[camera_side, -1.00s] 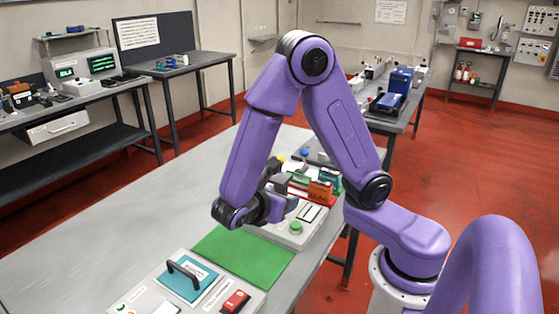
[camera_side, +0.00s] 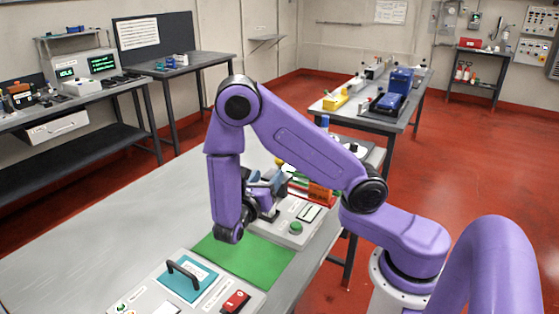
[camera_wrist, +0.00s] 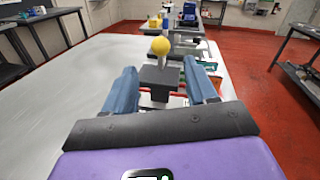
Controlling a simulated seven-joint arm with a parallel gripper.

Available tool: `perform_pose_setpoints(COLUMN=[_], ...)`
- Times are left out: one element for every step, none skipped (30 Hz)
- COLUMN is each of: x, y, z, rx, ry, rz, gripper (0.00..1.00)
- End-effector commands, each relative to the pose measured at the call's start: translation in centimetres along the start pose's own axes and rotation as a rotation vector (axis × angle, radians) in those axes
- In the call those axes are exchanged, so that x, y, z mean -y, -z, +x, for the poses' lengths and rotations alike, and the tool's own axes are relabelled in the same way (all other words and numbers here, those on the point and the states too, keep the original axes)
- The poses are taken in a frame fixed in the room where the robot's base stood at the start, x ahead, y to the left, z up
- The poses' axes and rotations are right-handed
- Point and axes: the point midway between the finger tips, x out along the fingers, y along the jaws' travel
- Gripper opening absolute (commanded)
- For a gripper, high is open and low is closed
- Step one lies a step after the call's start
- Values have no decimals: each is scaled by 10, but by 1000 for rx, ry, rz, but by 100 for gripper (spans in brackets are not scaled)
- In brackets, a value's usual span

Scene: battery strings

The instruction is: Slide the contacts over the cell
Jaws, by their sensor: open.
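My gripper (camera_wrist: 160,70) is open, its two blue fingers spread on either side of a dark grey block (camera_wrist: 158,80) in the wrist view. The block looks apart from both fingers, and nothing is visibly gripped. In the side view my gripper (camera_side: 268,184) is low over the far end of the grey device with a green button (camera_side: 296,229). I cannot tell for certain which parts are the contacts and the cell; my arm hides some of the device.
A yellow ball-shaped knob (camera_wrist: 160,46) stands just beyond the dark block. A green mat (camera_side: 243,258) lies in front of the device. A grey panel with a black handle (camera_side: 184,270) and a red switch (camera_side: 235,302) stands nearer. The table's left part is clear.

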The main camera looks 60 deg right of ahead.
Motion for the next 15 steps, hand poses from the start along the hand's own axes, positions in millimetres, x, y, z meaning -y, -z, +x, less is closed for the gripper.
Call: perform_pose_setpoints(x=[1, 1, 1, 1, 1, 2, 2, 1, 1, 1, 1, 2, 1, 1, 1], y=[0, 0, 0, 0, 0, 0, 0, 0, 0, 0, 0, 0, 0, 0, 0], z=[11, 16, 24, 30, 35, 43, 48, 54, 61, 66, 70, 76, 80, 84, 88], rx=[-1, -1, -1, -1, -1, -1, -2, -2, -2, -2, -2, -2, -2, -2, -2], ry=[6, 5, 6, 5, 6, 6, 5, 5, 5, 5, 5, 4, 4, 3, 4], rz=[0, 0, 0, 0, 0, 1, 1, 1, 1, 1, 1, 1, 1, 1, 1], gripper=[57, 57, 57, 57, 57, 57, 57, 57, 57, 57, 57, 57, 57, 57, 57])
